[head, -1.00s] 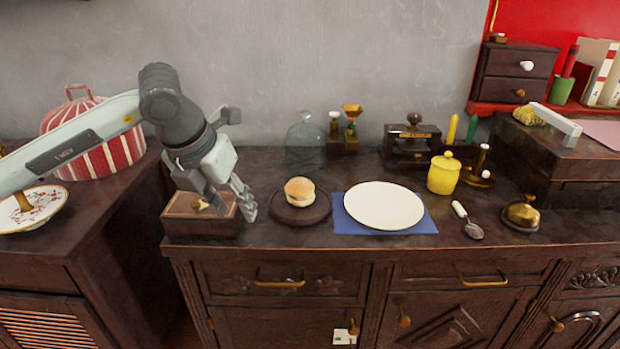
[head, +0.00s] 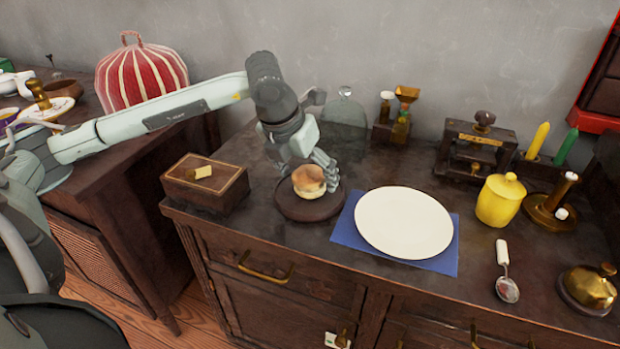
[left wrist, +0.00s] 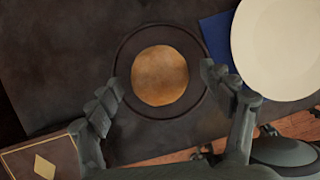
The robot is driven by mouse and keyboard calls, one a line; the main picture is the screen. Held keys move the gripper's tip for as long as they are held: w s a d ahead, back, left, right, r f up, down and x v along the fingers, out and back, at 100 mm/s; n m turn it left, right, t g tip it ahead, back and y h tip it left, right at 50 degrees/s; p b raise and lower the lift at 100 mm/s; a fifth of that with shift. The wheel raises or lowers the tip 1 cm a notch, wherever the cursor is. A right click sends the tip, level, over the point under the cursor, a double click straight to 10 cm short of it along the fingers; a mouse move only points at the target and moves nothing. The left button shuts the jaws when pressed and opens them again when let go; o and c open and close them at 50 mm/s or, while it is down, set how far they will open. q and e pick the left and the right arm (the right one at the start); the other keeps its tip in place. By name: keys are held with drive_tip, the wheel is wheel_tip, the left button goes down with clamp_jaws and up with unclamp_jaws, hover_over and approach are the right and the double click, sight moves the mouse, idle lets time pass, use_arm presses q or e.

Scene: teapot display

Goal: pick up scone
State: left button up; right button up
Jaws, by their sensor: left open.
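The scone (head: 309,181) is round and golden brown and sits on a dark round plate (head: 290,208) on the sideboard. In the left wrist view the scone (left wrist: 159,75) is near the middle, with the plate's rim (left wrist: 128,56) around it. My left gripper (head: 308,166) is over the plate, just behind the scone in the head view. In the left wrist view its fingers (left wrist: 160,90) are spread wide, one on each side of the scone, with gaps between. It is open and holds nothing. My right gripper is not in view.
A wooden box (head: 203,183) stands left of the dark plate. A white plate (head: 403,222) on a blue mat (head: 348,231) lies right of it. A glass dome (head: 344,116) and a small stand (head: 400,120) are behind. A yellow jar (head: 500,200) and a spoon (head: 506,280) are farther right.

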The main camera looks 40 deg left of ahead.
use_arm(q)
drive_tip(key=shift+w+f, duration=0.15)
drive_tip(key=shift+f, duration=0.4)
drive_tip(key=c, duration=1.3)
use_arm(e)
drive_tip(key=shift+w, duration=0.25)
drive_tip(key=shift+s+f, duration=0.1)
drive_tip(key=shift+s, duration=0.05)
